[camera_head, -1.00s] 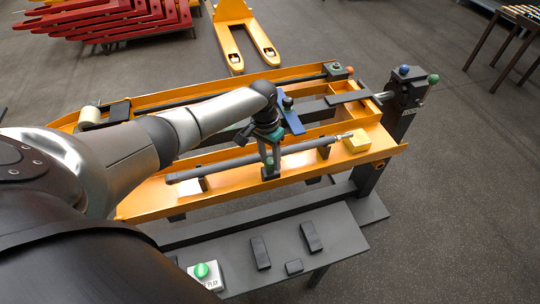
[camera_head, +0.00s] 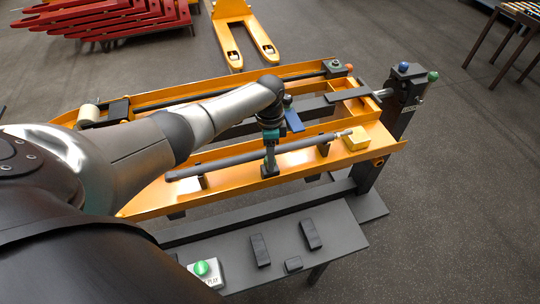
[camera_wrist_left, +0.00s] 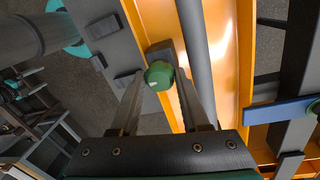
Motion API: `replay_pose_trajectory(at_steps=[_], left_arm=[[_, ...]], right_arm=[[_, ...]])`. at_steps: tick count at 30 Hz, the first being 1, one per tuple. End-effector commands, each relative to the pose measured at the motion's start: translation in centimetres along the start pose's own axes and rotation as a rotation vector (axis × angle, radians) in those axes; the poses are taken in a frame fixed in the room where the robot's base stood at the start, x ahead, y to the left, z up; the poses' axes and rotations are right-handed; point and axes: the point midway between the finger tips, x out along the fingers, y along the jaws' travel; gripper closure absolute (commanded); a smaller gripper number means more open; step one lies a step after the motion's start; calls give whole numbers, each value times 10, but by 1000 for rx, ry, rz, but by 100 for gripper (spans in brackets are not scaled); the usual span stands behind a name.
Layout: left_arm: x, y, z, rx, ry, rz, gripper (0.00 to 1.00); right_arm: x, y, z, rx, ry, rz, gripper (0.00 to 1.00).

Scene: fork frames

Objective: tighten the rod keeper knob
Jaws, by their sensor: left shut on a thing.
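The rod keeper knob (camera_wrist_left: 158,75) is green and round and sits between my left gripper's fingers in the left wrist view. My left gripper (camera_wrist_left: 160,88) is shut on it. In the head view my left gripper (camera_head: 270,157) points down at the dark keeper block (camera_head: 270,171) beside the rod and hides the knob. The long grey rod (camera_head: 225,161) lies along the near side of the orange frame; it also passes just right of the knob in the left wrist view (camera_wrist_left: 194,45). My right gripper is not in view.
A blue plate (camera_head: 294,120) stands just right of my wrist. A yellow block (camera_head: 355,139) is at the rod's right end. A dark post (camera_head: 398,105) with coloured knobs rises at the right. A grey shelf (camera_head: 335,245) with a green button (camera_head: 201,268) is in front.

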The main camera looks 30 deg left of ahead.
Motion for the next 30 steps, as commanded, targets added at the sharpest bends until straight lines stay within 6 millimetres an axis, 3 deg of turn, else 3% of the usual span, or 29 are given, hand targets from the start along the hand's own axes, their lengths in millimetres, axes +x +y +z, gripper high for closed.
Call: replay_pose_trajectory(at_steps=[21, 22, 30], left_arm=[[-4, -2, -2, 75, -2, -5, 100], [-4, -2, -2, 75, -2, -5, 52], [-2, -1, -1, 74, -4, -3, 24]], right_arm=[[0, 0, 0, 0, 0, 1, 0], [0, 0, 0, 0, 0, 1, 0], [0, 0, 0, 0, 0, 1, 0]])
